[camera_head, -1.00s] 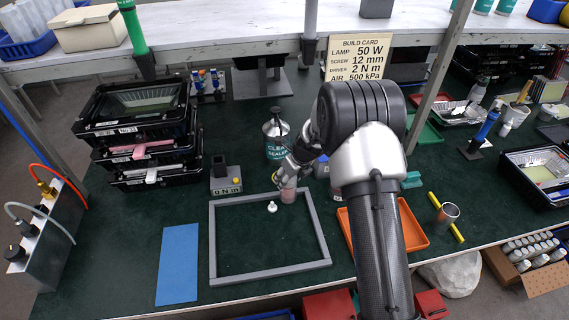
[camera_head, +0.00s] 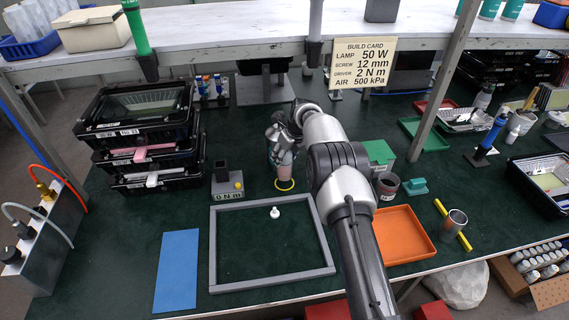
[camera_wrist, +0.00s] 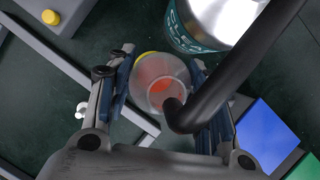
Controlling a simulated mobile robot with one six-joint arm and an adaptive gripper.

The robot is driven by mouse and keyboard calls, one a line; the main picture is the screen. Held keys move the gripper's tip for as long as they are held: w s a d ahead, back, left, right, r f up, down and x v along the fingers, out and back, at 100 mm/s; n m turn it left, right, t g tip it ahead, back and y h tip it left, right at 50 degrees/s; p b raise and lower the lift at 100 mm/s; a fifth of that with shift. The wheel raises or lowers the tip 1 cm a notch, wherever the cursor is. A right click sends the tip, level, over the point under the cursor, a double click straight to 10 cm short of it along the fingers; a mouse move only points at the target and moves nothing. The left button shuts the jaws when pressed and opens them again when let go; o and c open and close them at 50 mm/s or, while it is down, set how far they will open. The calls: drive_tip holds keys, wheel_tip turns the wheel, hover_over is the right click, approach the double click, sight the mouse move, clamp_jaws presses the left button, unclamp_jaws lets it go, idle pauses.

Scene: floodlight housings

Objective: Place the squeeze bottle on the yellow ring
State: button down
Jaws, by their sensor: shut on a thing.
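My gripper (camera_head: 284,150) is shut on the squeeze bottle (camera_head: 286,172), a translucent, pinkish bottle held upright. The yellow ring (camera_head: 284,185) lies on the green table just behind the grey frame. The bottle's base shows over the back part of the ring; I cannot tell whether it touches the table. In the wrist view, the bottle (camera_wrist: 158,84) sits between the two fingers, seen from above with a reddish inside. Only a small arc of the yellow ring (camera_wrist: 146,54) shows past its edge; the rest is hidden by the bottle.
A grey rectangular frame (camera_head: 328,240) lies in front, with a small white piece (camera_head: 275,212) inside. A sealer can (camera_wrist: 190,32) is close to the bottle. An orange tray (camera_head: 405,232) lies right.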

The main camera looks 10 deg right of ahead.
sight(284, 162)
drive_tip(key=shift+f+b, duration=0.7)
drive_tip(key=shift+f, duration=0.9)
drive_tip(key=shift+f, duration=0.2)
drive_tip(key=c, duration=0.8)
unclamp_jaws()
drive_tip(key=shift+o, duration=0.2)
